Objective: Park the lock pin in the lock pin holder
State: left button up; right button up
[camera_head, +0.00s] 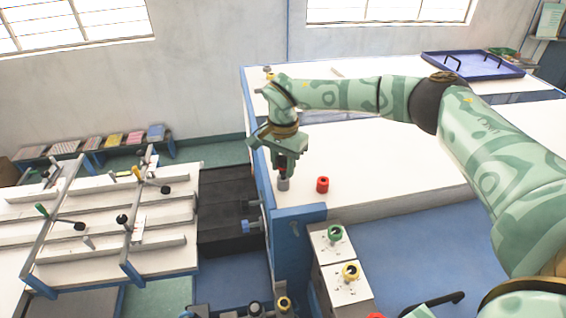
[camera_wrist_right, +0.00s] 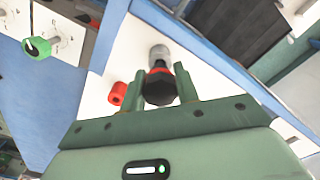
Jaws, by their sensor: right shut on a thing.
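My right gripper (camera_head: 282,160) points down over the white table near its left edge. It is shut on the lock pin, whose black knob (camera_wrist_right: 160,88) sits between the two fingers in the right wrist view, with a red ring beyond it. A grey cylinder (camera_head: 283,184) stands on the table directly below the pin; it also shows in the right wrist view (camera_wrist_right: 159,53). I cannot tell whether the pin's tip is inside it. A red cylinder (camera_head: 322,185) stands just to its right, apart from the gripper. Which cylinder is the lock pin holder is not certain. My left gripper is not seen.
The white table (camera_head: 400,160) has free room to the right. A slatted fixture (camera_head: 110,215) with clamps lies left. A blue tray (camera_head: 470,66) is at the back right.

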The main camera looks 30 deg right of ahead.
jog(key=shift+f+b, duration=0.4)
jog(key=shift+f, duration=0.6)
jog(key=o, duration=1.2)
jog(key=shift+r, duration=0.1)
notch_tip(320, 180, up, 16)
jog(key=b, duration=0.3)
jog(key=shift+r, duration=0.15)
